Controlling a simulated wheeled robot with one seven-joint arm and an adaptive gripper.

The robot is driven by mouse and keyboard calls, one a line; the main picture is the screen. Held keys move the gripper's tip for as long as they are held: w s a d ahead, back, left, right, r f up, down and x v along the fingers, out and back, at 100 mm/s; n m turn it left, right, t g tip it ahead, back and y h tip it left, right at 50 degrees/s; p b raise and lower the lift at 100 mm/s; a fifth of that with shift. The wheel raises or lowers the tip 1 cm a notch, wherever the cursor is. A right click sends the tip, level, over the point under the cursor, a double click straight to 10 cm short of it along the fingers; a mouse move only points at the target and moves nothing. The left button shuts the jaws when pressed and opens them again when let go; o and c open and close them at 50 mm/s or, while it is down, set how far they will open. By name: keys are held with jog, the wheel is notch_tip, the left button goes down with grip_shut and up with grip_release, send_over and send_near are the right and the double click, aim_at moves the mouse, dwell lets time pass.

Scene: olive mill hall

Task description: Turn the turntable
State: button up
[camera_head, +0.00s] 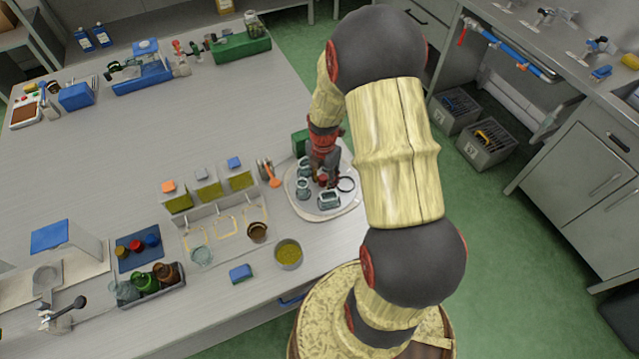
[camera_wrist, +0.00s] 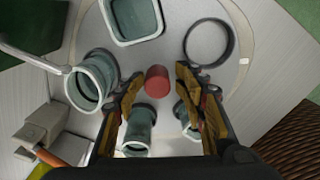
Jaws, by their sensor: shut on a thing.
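The turntable (camera_head: 347,204) is a round, pale grey disc near the right edge of the bench. It also fills much of the wrist view (camera_wrist: 172,52). A red knob (camera_wrist: 157,80) stands up near its middle. My gripper (camera_head: 323,178) reaches down over the turntable, with its fingers (camera_wrist: 157,88) on either side of the knob and shut on it. Glass jars stand around the knob: a square one (camera_wrist: 133,20), a round one at left (camera_wrist: 88,84) and others below, partly behind my fingers. A dark ring (camera_wrist: 208,42) lies at the right.
A green box (camera_head: 300,142) stands just behind the turntable. An orange-handled tool (camera_head: 270,176) is close on its left. A bowl of olive-coloured contents (camera_head: 288,254) and a blue block (camera_head: 241,273) lie in front. The bench's back middle is clear.

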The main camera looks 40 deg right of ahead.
aim_at(323, 177)
notch_tip(323, 177, up, 8)
jog(key=p, duration=0.5)
jog(key=shift+w+d+f, duration=0.1)
jog(key=shift+f, duration=0.1)
jog(key=shift+o, duration=0.4)
